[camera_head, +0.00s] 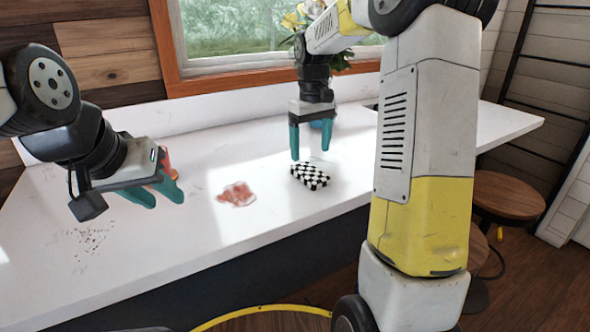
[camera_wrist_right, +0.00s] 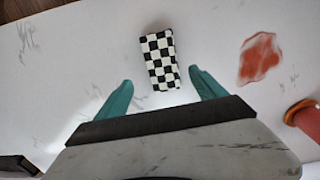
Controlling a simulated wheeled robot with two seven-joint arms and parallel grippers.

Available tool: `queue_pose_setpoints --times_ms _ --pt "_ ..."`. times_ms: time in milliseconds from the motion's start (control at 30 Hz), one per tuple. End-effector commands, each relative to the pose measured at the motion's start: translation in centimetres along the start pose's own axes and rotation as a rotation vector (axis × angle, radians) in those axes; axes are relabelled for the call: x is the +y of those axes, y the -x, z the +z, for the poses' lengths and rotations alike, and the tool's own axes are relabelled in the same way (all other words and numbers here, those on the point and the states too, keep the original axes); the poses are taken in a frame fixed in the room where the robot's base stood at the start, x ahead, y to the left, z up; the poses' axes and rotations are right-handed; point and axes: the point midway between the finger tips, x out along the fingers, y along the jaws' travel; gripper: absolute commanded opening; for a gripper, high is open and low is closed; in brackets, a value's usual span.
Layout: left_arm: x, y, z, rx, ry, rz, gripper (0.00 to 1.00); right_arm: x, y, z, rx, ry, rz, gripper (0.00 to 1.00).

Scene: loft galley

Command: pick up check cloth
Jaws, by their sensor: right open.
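The check cloth (camera_head: 310,176) is a folded black-and-white checkered bundle lying on the white counter. It also shows in the right wrist view (camera_wrist_right: 160,58), near the top middle. My right gripper (camera_head: 311,142) points down above the counter, over the cloth's far side. In the right wrist view the right gripper (camera_wrist_right: 160,92) is open, with its teal fingers apart and the cloth showing between and beyond the tips. The cloth is not held. My left gripper (camera_head: 160,190) is low over the left part of the counter, with its teal fingers in view; whether they are apart is unclear.
A red stain (camera_head: 237,194) lies on the counter left of the cloth. Dark crumbs (camera_head: 92,238) lie at the left. An orange-red object (camera_head: 168,163) stands behind my left gripper; it is partly hidden. A blue object (camera_head: 322,128) and flowers (camera_head: 297,20) are behind my right gripper.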

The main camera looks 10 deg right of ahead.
Motion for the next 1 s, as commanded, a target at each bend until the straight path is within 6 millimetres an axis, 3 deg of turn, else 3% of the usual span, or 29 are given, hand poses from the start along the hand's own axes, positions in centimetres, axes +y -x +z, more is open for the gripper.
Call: queue_pose_setpoints --times_ms 400,700,1000 --pt "0.0 0.0 0.0 0.0 0.0 0.0 0.36 -0.7 -5.5 0.3 -0.001 -0.001 0.0 0.8" --pt "0.0 0.0 0.0 0.0 0.0 0.0 0.36 -0.7 -5.9 0.3 0.002 -0.002 0.0 0.8" --pt "0.0 0.0 0.0 0.0 0.0 0.0 0.36 -0.7 -5.9 0.3 0.002 -0.001 0.0 0.21"
